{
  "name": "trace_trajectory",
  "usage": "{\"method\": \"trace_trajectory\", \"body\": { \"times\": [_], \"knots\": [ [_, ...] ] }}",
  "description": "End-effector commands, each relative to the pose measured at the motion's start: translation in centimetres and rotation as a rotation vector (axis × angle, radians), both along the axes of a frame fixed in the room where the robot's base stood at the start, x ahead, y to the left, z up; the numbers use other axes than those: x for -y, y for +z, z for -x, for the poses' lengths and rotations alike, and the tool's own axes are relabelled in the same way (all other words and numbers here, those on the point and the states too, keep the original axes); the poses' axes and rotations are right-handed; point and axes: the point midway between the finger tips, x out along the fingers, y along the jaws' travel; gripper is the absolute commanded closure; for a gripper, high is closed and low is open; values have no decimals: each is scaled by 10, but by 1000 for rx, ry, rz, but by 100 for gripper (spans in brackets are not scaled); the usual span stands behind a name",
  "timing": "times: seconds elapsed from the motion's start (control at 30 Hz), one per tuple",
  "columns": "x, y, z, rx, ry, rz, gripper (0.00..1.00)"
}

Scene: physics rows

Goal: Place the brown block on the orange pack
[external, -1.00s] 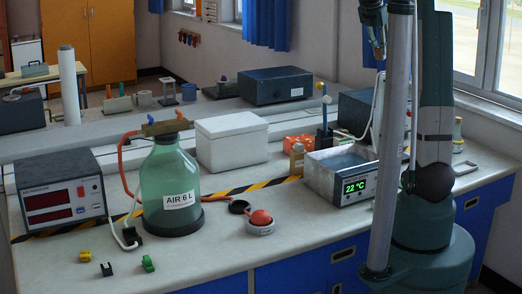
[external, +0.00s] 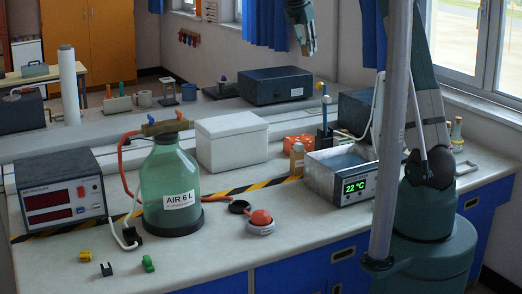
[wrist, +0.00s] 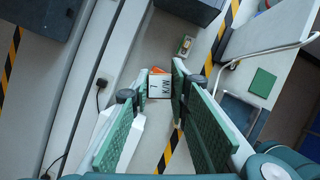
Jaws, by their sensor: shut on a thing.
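My gripper (external: 309,48) is high above the back of the bench in the external view. In the wrist view its green-padded fingers (wrist: 161,84) are shut on a block (wrist: 160,87) with a pale, lettered face. No brown side of this block shows, so I cannot confirm its colour. The orange pack (external: 299,141) lies on the bench right of the white box, below my gripper in the picture. In the wrist view an orange patch (wrist: 155,70) shows behind the held block, mostly hidden by it.
A dark instrument (external: 274,86) is behind.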

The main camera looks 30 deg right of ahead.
Motion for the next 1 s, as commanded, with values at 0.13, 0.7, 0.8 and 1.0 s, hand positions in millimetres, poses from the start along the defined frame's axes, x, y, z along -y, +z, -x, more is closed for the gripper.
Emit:
{"method": "trace_trajectory", "body": {
  "times": [0.13,0.7,0.8,1.0],
  "knots": [
    [-22,-7,-15,1,7,1,93],
    [-20,-150,-13,1,7,1,93],
    [-19,-182,-13,1,7,1,93],
    [-19,-234,-13,1,7,1,93]
  ]
}}
